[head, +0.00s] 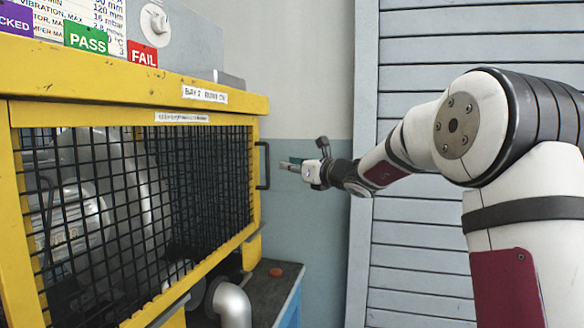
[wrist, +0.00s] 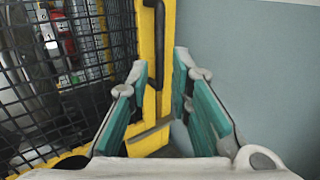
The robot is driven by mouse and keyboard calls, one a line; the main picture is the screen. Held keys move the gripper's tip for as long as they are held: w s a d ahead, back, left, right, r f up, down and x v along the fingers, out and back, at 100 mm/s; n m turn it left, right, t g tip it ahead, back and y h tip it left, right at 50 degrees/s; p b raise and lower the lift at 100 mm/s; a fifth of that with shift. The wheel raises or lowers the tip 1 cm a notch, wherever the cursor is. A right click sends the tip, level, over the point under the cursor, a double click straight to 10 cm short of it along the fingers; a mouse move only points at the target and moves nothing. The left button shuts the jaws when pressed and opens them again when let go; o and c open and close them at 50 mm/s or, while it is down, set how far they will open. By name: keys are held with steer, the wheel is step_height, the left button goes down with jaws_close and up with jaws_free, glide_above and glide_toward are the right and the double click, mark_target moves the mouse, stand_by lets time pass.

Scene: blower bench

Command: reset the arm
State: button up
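My gripper (head: 291,164) is at the end of my outstretched arm, near the right edge of the yellow caged bench (head: 225,95). In the wrist view my gripper (wrist: 163,95) shows two teal-padded fingers standing apart with nothing between them. A black bar handle (head: 263,166) is on the bench's right edge, left of my gripper in the head view. In the wrist view the handle (wrist: 154,40) stands beyond the fingertips. The fingers look apart from the handle, though the distance is hard to judge.
Black mesh (head: 130,200) covers a grey blower (head: 75,215). Green PASS (head: 86,37) and red FAIL (head: 142,54) tags stand on top. A reddish disc (head: 276,272) lies on a low dark surface beside a grey pipe (head: 233,305). A slatted shutter (head: 425,240) is behind my arm.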

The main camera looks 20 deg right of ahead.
stand_by(0.3)
steer(key=s+a+n+g+y, duration=0.3)
steer(key=s+a+n+g, duration=0.2)
steer(key=s+a+n, duration=0.8)
steer(key=s+a+f+n+g, duration=0.3)
steer(key=s, duration=0.4)
steer(key=s+a+f+n+g, duration=0.2)
steer(key=s+a+f+n, duration=0.15)
steer(key=s, duration=0.35)
steer(key=s+d+f+n+g+h, duration=0.25)
steer(key=s+d+f+n, duration=0.2)
steer(key=s, duration=0.65)
steer(key=s+d+f+n+g+h, duration=0.25)
steer(key=s+f+n+h, duration=0.2)
steer(key=s, duration=0.65)
steer(key=s+d+f+n+g+h, duration=0.1)
steer(key=s+d+f+n+h, duration=0.3)
steer(key=s, duration=0.7)
step_height(320, 180, up, 19)
steer(key=t+y+p, duration=0.1)
steer(key=t+p, duration=0.2)
steer(key=p, duration=1.5)
steer(key=shift+w+d+y, duration=0.2)
steer(key=shift+w+y, duration=0.2)
steer(key=shift+w, duration=0.05)
